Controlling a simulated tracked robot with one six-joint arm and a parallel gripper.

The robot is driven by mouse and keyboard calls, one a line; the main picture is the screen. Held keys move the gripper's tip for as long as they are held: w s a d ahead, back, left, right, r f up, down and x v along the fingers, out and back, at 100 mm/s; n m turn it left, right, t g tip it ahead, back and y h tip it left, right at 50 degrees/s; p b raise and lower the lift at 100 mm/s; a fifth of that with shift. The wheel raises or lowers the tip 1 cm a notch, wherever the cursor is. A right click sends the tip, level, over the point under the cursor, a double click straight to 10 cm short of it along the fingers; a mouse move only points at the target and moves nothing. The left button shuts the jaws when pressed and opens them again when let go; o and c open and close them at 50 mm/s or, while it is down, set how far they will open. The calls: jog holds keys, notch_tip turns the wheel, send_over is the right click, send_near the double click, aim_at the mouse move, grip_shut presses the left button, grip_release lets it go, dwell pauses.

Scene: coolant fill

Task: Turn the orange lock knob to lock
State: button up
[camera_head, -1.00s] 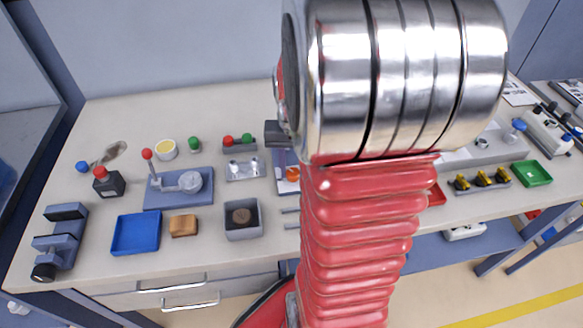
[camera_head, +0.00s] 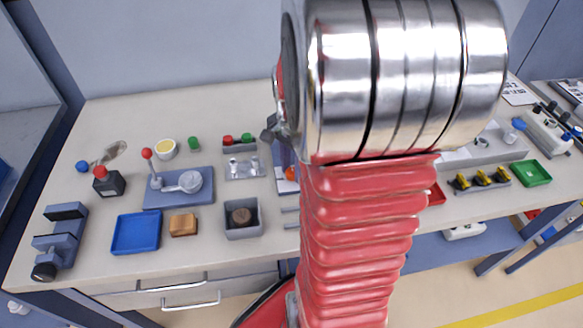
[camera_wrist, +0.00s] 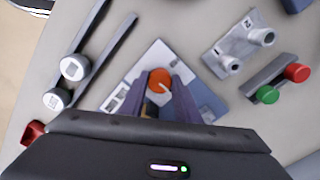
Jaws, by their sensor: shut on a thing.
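The orange lock knob (camera_wrist: 159,79) sits on a blue and white plate (camera_wrist: 205,98) in the wrist view. A pale line on the knob slants toward the lower right. My gripper (camera_wrist: 160,84) is shut on the knob, with one purple-grey finger on each side. The base of the knob is partly hidden between the fingers. In the head view the knob (camera_head: 291,173) shows as a small orange spot beside my red arm, which covers much of the plate (camera_head: 285,186).
In the wrist view, a silver two-post block (camera_wrist: 238,50) and a red-and-green button box (camera_wrist: 272,83) stand to the right. Two dark rails with white-capped knobs (camera_wrist: 72,67) lie to the left. A grey square container (camera_head: 243,232) stands nearer the bench front.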

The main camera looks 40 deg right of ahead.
jog(key=shift+w, duration=0.2)
dwell(0.3)
jog(key=o, duration=1)
jog(key=shift+o, duration=0.2)
jog(key=shift+r, duration=0.1)
notch_tip(320, 180, up, 14)
jog(key=shift+f, duration=0.2)
